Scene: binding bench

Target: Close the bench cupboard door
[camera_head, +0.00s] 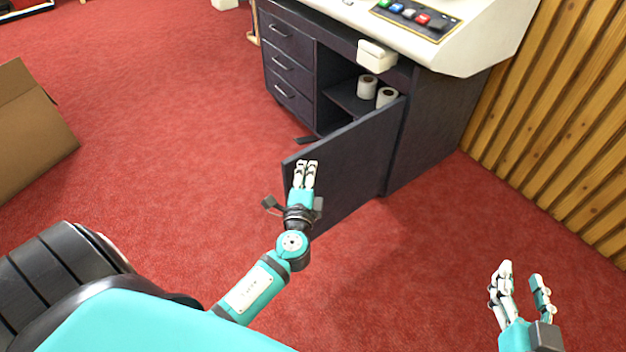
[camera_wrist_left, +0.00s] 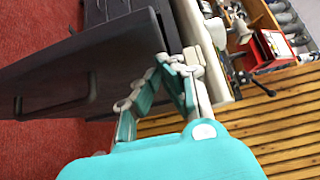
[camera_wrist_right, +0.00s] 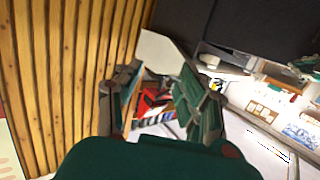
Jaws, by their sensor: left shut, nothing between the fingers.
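The bench cupboard door (camera_head: 345,168) is dark and stands wide open, swung out from the cupboard's right side. The open cupboard (camera_head: 345,98) shows a shelf inside. My left gripper (camera_head: 307,163) is shut and empty, at the door's free edge near its top; I cannot tell whether it touches. In the left wrist view the door (camera_wrist_left: 85,65) fills the left side, with a handle (camera_wrist_left: 18,106) on its face, and the fingertips (camera_wrist_left: 178,62) are near its edge. My right gripper (camera_head: 523,270) is open and empty over the floor at lower right, away from the door.
Two white rolls (camera_head: 367,87) sit in the cupboard. A drawer stack (camera_head: 287,62) is left of the opening. A slatted wood wall (camera_head: 560,130) is at right, a cardboard box (camera_head: 30,130) at left. Red carpet between is clear.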

